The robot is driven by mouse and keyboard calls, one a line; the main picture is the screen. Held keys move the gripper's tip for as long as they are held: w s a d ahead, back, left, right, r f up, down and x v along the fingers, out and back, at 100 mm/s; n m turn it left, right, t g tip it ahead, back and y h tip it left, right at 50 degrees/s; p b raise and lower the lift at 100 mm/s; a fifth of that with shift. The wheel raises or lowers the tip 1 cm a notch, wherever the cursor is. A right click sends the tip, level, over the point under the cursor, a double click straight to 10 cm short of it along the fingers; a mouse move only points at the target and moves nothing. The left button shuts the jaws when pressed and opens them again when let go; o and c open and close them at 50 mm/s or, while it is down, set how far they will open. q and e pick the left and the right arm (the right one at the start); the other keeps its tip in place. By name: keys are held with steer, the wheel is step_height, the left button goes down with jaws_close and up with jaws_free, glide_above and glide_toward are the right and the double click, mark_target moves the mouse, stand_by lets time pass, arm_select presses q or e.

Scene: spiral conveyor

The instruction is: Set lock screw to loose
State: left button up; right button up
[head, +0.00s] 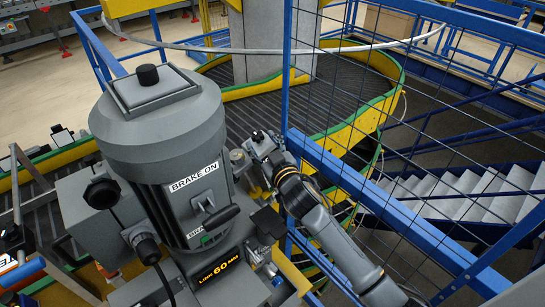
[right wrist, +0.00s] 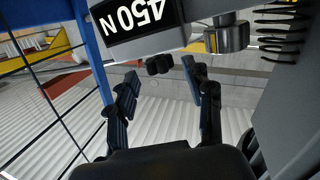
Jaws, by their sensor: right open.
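The lock screw is not clearly marked. A small black knob (right wrist: 158,65) in the right wrist view, just past and between the fingertips, may be it. My right gripper (right wrist: 162,82) is open there, one finger on each side of the view, with nothing held. Whether either finger touches the knob, I cannot tell. In the head view my right gripper (head: 262,150) is at the right side of the grey motor (head: 160,130), and its fingertips are hard to make out. My left gripper is not in view.
The motor carries a BRAKE ON label (head: 194,177) and a dark lever (head: 221,217). A 450 N label (right wrist: 143,23) and a grey cylinder (right wrist: 228,38) are close to my right gripper. A blue mesh fence (head: 400,225) stands on the right, beside my right arm.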

steer(key=v, duration=0.8)
steer(key=shift+w, duration=0.1)
steer(key=s+d+f+m+g+h, duration=0.4)
steer(key=s+d+f+g, duration=0.1)
steer(key=s+d+f, duration=0.7)
steer(key=s+d+f+g+h, duration=0.1)
steer(key=s+d+f+g, duration=0.15)
steer(key=s, duration=0.45)
steer(key=s+d+f+m+g, duration=0.1)
steer(key=s+g, duration=0.2)
steer(key=s, duration=0.5)
steer(key=s+d+f+g+h, duration=0.1)
steer(key=s+f+g, duration=0.1)
steer(key=s, duration=0.5)
step_height(320, 180, down, 32)
steer(key=s+g+b, duration=0.2)
steer(key=b, duration=0.5)
steer(key=s+d+f+b, duration=0.1)
steer(key=s+f+b, duration=0.1)
steer(key=s+f, duration=0.6)
steer(key=s+d+f+b, duration=0.2)
steer(key=s+f, duration=0.6)
steer(key=f, duration=0.5)
steer(key=shift+g+b, duration=0.35)
steer(key=shift+b, duration=0.1)
